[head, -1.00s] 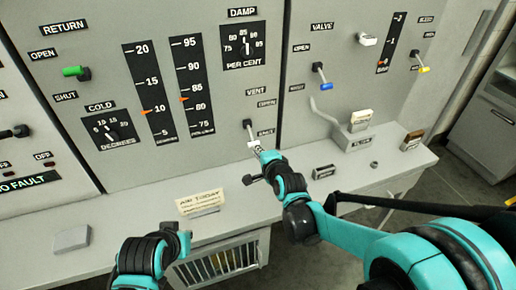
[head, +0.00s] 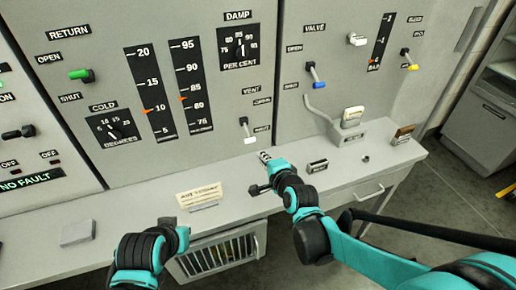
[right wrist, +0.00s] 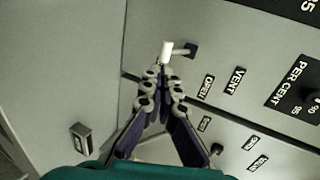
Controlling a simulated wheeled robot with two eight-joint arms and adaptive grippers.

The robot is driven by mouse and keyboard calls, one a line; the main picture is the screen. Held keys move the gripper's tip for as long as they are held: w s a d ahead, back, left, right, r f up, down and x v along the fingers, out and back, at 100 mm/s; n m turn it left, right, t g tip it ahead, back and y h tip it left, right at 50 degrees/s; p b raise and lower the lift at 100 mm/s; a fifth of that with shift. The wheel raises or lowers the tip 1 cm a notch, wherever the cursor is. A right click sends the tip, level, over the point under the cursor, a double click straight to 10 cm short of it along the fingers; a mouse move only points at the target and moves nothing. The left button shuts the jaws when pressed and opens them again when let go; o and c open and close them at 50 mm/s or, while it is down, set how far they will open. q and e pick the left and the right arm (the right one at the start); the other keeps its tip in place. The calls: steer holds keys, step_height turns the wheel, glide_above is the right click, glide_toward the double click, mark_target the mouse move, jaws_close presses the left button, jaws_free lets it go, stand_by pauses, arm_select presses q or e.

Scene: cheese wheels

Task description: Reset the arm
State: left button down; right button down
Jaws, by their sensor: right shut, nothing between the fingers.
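My right gripper (head: 264,157) is shut and empty, just below the white-tipped vent lever (head: 249,138) on the grey panel. The lever points down, toward its lower label. In the right wrist view, the shut fingers (right wrist: 163,76) appear close to the lever's white handle (right wrist: 167,50); a small gap shows in the head view. My left arm's end (head: 172,228) is low in the head view, in front of the ledge. Its fingers cannot be made out clearly.
The panel carries a green-handled return lever (head: 78,74), a blue-tipped valve lever (head: 319,84) and a yellow-tipped lever (head: 412,66). A cream sign (head: 199,194) and a grey block (head: 77,232) are on the ledge (head: 130,200). Open floor (head: 465,190) lies at the right.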

steer(key=v, duration=0.3)
steer(key=p+v, duration=0.1)
steer(key=v, duration=0.1)
steer(key=shift+s+d+f, duration=0.1)
steer(key=shift+f, duration=0.25)
steer(key=shift+s, duration=0.1)
